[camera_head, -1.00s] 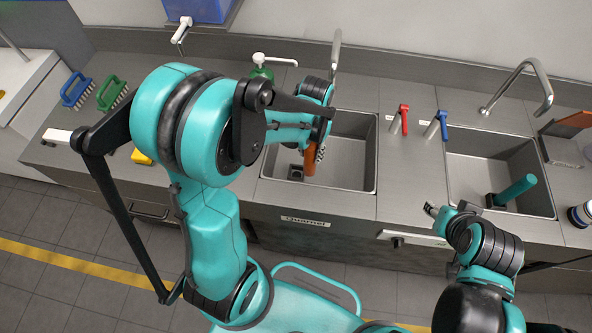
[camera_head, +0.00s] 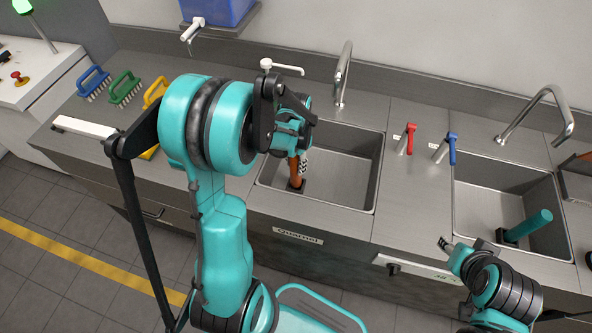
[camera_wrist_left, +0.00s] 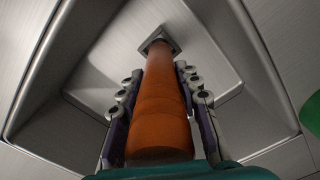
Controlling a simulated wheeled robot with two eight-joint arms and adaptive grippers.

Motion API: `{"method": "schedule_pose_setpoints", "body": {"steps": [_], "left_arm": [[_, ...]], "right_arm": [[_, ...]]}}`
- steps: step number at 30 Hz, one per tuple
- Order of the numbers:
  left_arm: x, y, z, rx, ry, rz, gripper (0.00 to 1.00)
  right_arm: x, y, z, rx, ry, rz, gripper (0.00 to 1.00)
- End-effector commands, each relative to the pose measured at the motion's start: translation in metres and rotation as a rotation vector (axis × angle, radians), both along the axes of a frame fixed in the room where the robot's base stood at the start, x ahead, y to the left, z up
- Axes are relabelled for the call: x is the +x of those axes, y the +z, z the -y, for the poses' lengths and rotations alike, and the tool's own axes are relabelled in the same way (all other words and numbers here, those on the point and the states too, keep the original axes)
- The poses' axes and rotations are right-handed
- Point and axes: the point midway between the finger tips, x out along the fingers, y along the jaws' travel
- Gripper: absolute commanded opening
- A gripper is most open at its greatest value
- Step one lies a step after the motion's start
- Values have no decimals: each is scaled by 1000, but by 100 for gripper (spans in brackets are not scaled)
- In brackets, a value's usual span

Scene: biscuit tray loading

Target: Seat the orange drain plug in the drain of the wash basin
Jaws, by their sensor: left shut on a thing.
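The orange drain plug (camera_head: 293,169) is a long cylinder inside the left wash basin (camera_head: 346,181). My left gripper (camera_head: 300,158) is shut on it, with one finger along each side in the left wrist view (camera_wrist_left: 158,85). The plug (camera_wrist_left: 160,110) points down, and its far end meets the square drain (camera_wrist_left: 171,45) in the basin floor. The drain also shows in the head view (camera_head: 297,186), at the plug's foot. I cannot tell how deep the end sits. My right gripper (camera_head: 445,243) is small in view near the counter's front edge, away from the plug.
A second basin (camera_head: 482,208) on the right holds a teal plug (camera_head: 529,225) leaning in the view. Red (camera_head: 410,139) and blue (camera_head: 445,148) tap levers and a tall faucet (camera_head: 343,76) stand around the left basin. Several brushes lie at the far left. The basin walls surround my left gripper.

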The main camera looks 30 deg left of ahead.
Motion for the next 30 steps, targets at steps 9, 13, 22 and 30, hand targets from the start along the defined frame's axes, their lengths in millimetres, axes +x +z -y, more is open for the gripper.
{"method": "schedule_pose_setpoints", "body": {"steps": [9, 13, 22, 30], "left_arm": [[0, -33, 0, 0, 0, 0, 0], [0, -32, 0, 0, 0, 0, 0], [0, -36, 1, 0, 0, 0, 54], [0, -34, 1, 0, 0, 0, 54]], "right_arm": [[0, -14, 0, 0, 0, 0, 40], [0, -14, 0, 0, 0, 0, 40], [0, -17, 0, 0, 0, 0, 40], [0, -16, 0, 0, 0, 0, 40]]}}
